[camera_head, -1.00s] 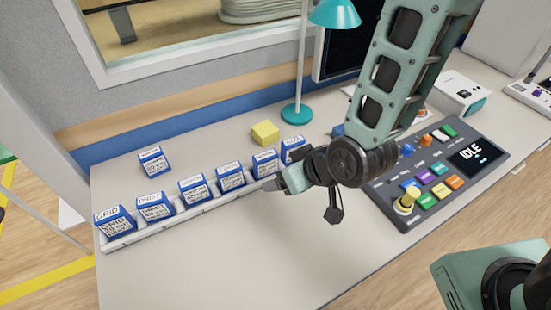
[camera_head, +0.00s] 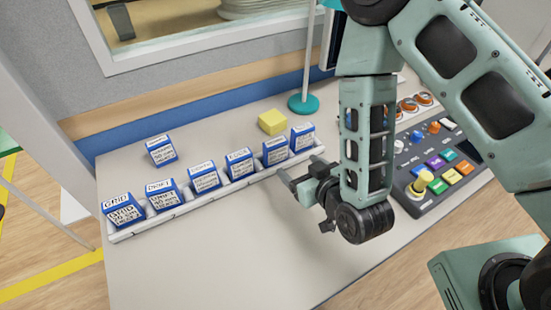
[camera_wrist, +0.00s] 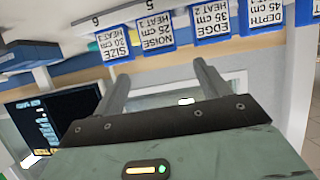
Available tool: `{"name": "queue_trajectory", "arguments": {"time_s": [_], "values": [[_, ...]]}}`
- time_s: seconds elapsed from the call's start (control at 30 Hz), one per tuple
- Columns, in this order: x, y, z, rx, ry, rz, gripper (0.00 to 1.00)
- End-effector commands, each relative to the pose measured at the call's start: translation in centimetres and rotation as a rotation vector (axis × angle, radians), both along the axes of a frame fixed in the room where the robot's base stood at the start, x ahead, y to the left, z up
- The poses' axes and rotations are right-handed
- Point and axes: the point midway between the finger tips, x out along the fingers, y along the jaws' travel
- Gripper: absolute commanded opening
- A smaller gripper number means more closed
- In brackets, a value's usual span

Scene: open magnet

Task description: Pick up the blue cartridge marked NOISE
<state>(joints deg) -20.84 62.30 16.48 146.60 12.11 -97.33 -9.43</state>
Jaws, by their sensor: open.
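The NOISE cartridge (camera_wrist: 156,38) is a blue block with a white label, which reads upside down in the wrist view. It stands between the SIZE cartridge (camera_wrist: 119,45) and the EDGE cartridge (camera_wrist: 210,26). By that order, the NOISE cartridge (camera_head: 275,152) is second from the right in the rack in the head view, where its label is too small to read. My gripper (camera_head: 290,174) is open and empty, in front of the rack's right part. In the wrist view, my gripper's fingers (camera_wrist: 160,73) point toward the NOISE cartridge, apart from it.
The white rack (camera_head: 190,207) holds several blue cartridges in a row. Another blue cartridge (camera_head: 161,150) stands behind it. A yellow block (camera_head: 272,122) and a teal lamp base (camera_head: 303,104) are behind the right end. A button panel (camera_head: 440,165) lies right. The table front is clear.

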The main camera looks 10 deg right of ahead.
Motion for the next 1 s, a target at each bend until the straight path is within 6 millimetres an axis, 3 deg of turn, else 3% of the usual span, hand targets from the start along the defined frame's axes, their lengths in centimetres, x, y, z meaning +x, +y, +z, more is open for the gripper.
{"name": "queue_trajectory", "arguments": {"time_s": [0.17, 0.8, 1.0], "values": [[2.2, 0.8, -1.4, 0.004, -0.005, -0.002, 0.75], [4.1, 1.6, -2.3, 0.003, -0.004, 0.000, 0.75], [7.2, 2.8, -3.1, 0.002, 0.001, -0.002, 0.75]]}}
